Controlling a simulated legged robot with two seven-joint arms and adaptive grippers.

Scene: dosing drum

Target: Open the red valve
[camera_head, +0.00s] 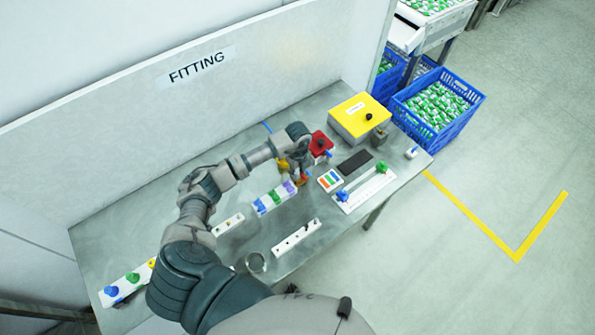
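A small red block (321,143) with a dark top and a blue piece at its side stands on the metal bench, left of the yellow box. I cannot tell whether it is the red valve. A small orange-red part (302,178) shows just below it, beside a yellow part (282,163). My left arm reaches across the bench from the lower left. My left gripper (298,160) is at the arm's far end, close beside the red block. Its fingers are too small and partly hidden, so contact and opening are unclear. My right gripper is not in view.
A white rail with green and blue knobs (364,189), a dark pad (354,162) and a white strip with holes (296,238) lie nearby. A blue crate (466,110) of green-and-white items stands beyond the bench.

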